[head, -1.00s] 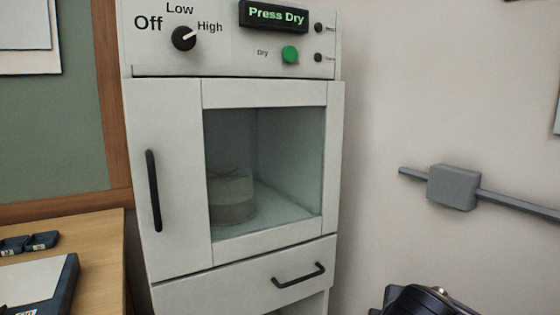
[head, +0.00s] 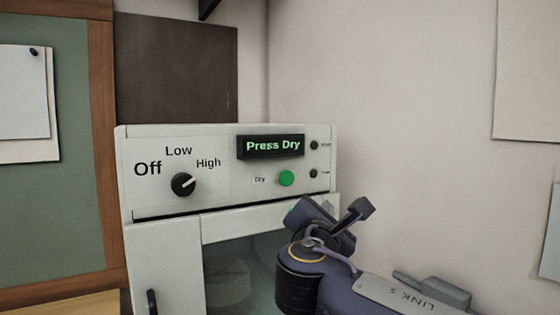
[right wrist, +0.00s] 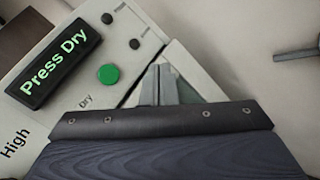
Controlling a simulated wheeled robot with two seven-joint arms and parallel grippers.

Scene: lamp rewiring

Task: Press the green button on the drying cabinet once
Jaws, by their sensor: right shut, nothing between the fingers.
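The drying cabinet (head: 145,240) stands against the wall, with a control panel along its top. The round green button (head: 286,178) sits on that panel beside the word "Dry", below a display (head: 270,147) reading "Press Dry". My right gripper (head: 328,207) is just below and right of the button, in front of the panel's lower edge. In the right wrist view the shut, empty fingers (right wrist: 160,80) point towards the panel, to the right of the green button (right wrist: 108,74), and look apart from it. My left gripper is not in view.
A black knob (head: 183,184) on the panel points towards "High". Two small dark buttons (head: 314,145) sit right of the display. My right arm covers part of the cabinet's door. The wall right of the cabinet is mostly clear; a green board (head: 45,220) hangs left.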

